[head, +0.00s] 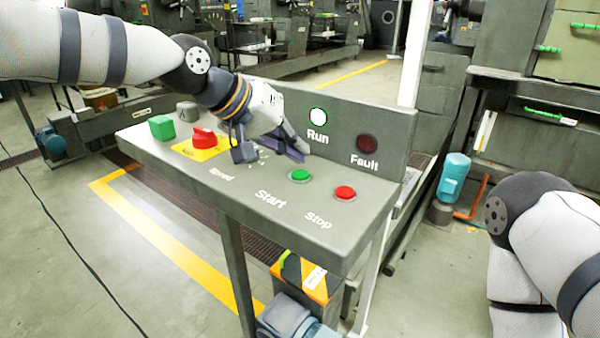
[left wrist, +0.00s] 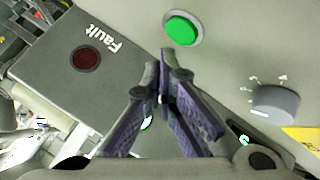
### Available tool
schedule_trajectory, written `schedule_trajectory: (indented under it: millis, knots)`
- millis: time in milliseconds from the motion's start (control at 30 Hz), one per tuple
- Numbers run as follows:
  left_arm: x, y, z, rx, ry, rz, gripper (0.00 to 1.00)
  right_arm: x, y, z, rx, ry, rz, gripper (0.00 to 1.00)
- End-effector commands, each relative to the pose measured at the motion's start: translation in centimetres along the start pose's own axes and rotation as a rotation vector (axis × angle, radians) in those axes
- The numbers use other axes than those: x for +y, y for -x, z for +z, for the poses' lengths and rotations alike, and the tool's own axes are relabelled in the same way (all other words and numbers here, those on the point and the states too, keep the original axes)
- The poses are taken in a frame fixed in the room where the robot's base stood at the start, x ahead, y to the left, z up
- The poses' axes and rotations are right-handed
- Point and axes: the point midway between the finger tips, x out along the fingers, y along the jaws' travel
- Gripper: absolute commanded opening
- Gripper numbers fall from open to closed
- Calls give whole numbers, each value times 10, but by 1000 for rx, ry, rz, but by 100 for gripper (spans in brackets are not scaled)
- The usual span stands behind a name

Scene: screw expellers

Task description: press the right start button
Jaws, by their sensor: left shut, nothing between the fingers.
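The green start button (head: 300,176) is on the sloping top of the grey control console (head: 290,235), above the word Start. It also shows in the left wrist view (left wrist: 183,28), just beyond the fingertips. My left gripper (head: 302,153) is shut and empty. Its tips are just behind the button in the head view, apart from it in the wrist view (left wrist: 163,88); their height above the panel is hard to tell. My right arm shows at the right edge, but its gripper is out of view.
The red stop button (head: 345,193) is right of the start button. The Run lamp (head: 318,116) is lit and the Fault lamp (head: 367,144) is dark on the upright panel behind.

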Motion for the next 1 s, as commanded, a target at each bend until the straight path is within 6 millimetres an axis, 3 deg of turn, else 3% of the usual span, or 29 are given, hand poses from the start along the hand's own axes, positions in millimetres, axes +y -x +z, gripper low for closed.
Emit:
schedule_trajectory:
  millis: [400, 1000]
  knots:
    - [22, 30, -21, 5, -2, 1, 0, 0, 8, -6, 27, 0, -1, 0]
    - [22, 30, -22, 3, -1, 1, 0, 0, 7, -6, 26, 0, -1, 0]
